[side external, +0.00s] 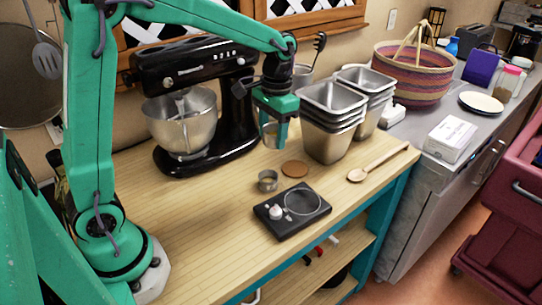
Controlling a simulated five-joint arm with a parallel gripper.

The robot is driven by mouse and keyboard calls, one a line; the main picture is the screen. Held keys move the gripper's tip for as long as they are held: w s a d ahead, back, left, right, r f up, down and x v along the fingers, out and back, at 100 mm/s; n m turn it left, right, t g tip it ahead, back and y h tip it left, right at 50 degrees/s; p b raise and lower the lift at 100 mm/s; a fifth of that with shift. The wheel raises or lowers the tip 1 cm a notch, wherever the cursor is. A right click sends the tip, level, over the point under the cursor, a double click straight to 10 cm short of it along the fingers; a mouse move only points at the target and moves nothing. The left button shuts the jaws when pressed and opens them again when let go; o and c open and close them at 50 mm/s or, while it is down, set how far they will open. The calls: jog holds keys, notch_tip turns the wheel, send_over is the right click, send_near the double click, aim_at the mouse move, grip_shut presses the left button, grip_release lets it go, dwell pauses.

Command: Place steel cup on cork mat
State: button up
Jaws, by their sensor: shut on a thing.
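The steel cup (268,136) is between the fingers of my gripper (274,132), held above the wooden table. The gripper is shut on it, and the green finger hides part of the cup. The cork mat (294,169) is a small round brown disc lying flat and bare on the table, lower and slightly right of the held cup in the picture. I cannot tell the exact height of the cup above the table.
A small round metal tin (267,181) stands left of the mat, and a black square device (292,209) lies in front. A black stand mixer (205,100) is left, stacked steel pans (330,120) are right. A wooden spoon (378,166) lies near the right edge.

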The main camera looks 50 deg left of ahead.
notch_tip(320, 180, down, 6)
jog(key=s+a+m, duration=0.1)
jog(key=s+a, duration=0.1)
send_over(246, 170)
jog(key=f, duration=0.7)
jog(key=shift+w+a+f, duration=0.1)
jog(key=shift+w+f, duration=0.1)
jog(key=shift+f, duration=2)
jog(key=shift+f, duration=0.1)
jog(key=o, duration=1.1)
jog(key=shift+w+a+r, duration=0.1)
jog(key=shift+w+r, duration=0.05)
jog(key=shift+r, duration=1.9)
jog(key=shift+w+r, duration=0.2)
jog(key=shift+r, duration=1.8)
jog(key=shift+w+a+r, duration=0.1)
jog(key=shift+w+r, duration=0.05)
jog(key=shift+r, duration=1.9)
